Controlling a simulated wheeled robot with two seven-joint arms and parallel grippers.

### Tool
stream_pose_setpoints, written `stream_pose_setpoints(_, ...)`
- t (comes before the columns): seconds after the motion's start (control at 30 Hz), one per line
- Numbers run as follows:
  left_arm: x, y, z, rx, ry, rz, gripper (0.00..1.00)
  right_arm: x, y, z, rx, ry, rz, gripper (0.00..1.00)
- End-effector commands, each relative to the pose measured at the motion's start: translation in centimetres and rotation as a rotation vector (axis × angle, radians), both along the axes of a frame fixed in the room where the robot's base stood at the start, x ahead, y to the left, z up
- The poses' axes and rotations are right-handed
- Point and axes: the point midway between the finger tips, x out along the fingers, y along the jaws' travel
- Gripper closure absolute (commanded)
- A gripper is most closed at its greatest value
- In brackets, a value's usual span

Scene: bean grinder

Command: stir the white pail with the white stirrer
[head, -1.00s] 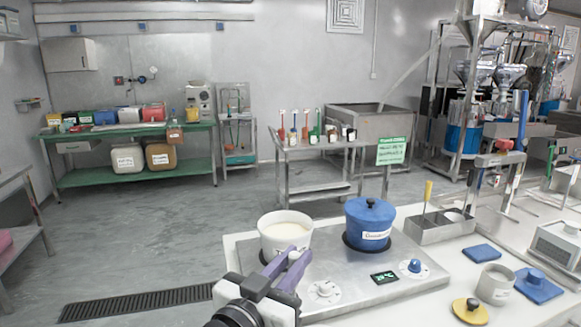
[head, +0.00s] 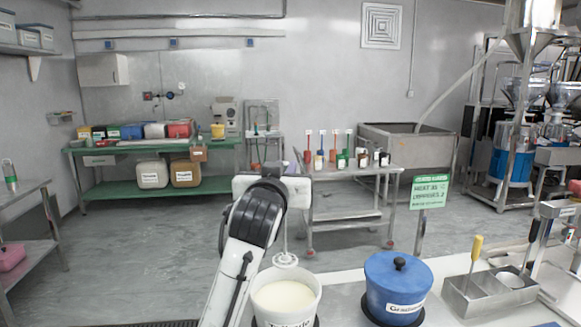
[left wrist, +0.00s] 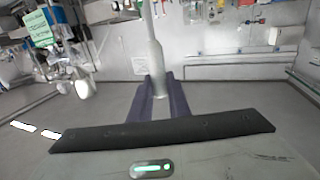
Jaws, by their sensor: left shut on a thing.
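The white pail (head: 302,308) stands at the bottom middle of the head view, full of a creamy white substance. The white stirrer (head: 285,259) hangs upright, its round head over the far part of the pail's rim and apparently above the contents. In the left wrist view, the purple fingers of my left gripper (left wrist: 156,90) are shut on the stirrer's pale shaft (left wrist: 154,55). My right gripper is not in view.
A metal holder (head: 490,296) with a yellow-handled tool is further right. A steel cart (head: 345,176) with small bottles stands behind. The grey floor left of my arm is clear.

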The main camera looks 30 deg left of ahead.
Motion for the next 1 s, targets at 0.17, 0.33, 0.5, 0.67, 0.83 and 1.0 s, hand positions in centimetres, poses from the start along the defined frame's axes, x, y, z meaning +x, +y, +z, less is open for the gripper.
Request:
stream_pose_setpoints(0.17, 0.0, 0.0, -1.6, 0.002, 0.003, -0.001, 1.00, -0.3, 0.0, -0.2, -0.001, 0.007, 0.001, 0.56)
stream_pose_setpoints(0.33, 0.0, -0.1, -3.3, 0.003, 0.002, -0.002, 1.00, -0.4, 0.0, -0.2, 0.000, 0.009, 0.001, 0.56)
stream_pose_setpoints(0.5, 0.0, -0.1, -5.5, 0.003, -0.001, -0.002, 1.00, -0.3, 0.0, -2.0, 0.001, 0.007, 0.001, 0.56)
stream_pose_setpoints(0.67, 0.0, -0.1, -6.9, 0.001, 0.000, -0.002, 1.00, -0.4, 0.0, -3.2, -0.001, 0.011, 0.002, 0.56)
stream_pose_setpoints(0.83, 0.0, -0.1, -8.6, 0.001, -0.001, -0.003, 1.00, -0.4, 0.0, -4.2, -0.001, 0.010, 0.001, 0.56)
stream_pose_setpoints(1.0, 0.0, -0.1, -10.3, 0.001, 0.000, -0.003, 1.00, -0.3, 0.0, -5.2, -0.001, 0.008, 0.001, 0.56)
